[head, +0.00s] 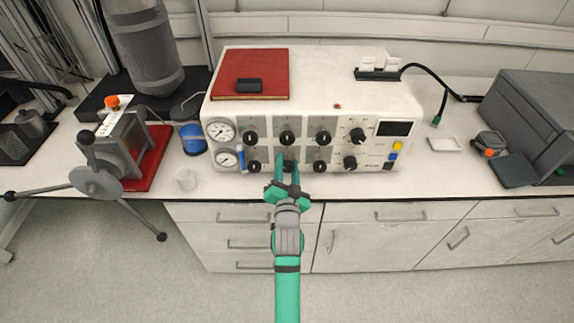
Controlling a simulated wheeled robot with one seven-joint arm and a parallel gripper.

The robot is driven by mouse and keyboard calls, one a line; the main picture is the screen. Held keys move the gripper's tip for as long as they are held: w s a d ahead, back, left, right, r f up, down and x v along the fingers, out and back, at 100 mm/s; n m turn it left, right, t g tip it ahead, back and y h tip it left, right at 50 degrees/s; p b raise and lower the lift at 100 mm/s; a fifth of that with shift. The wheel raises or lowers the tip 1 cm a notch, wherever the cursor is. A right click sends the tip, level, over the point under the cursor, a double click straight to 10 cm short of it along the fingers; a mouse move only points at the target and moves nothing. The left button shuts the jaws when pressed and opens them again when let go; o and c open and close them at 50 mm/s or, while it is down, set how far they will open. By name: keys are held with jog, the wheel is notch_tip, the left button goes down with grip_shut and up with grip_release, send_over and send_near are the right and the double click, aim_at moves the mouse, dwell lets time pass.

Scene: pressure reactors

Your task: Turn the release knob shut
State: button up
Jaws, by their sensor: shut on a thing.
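A white control box (314,91) stands on the bench, with two rows of black knobs on its front panel. My green gripper (288,167) reaches up to the panel from the front. Its two fingers are closed around the black knob (289,165) in the middle of the lower row, one finger on each side. The fingers partly hide this knob and the panel around it. The labels are too small to read, so I cannot tell which knob is the release knob or how far the held one is turned.
Two round gauges (221,132) and a blue-capped tube (241,157) are left of the knobs. A grey box (535,112) is at the right. Drawers (245,243) lie below the bench edge.

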jog(key=m, duration=0.4)
jog(key=shift+f+m, duration=0.15)
jog(key=shift+m, duration=2.45)
jog(key=o, duration=1.1)
jog(key=shift+c, duration=0.2)
jog(key=shift+s, duration=0.1)
jog(key=s, duration=1)
jog(key=shift+s, duration=0.25)
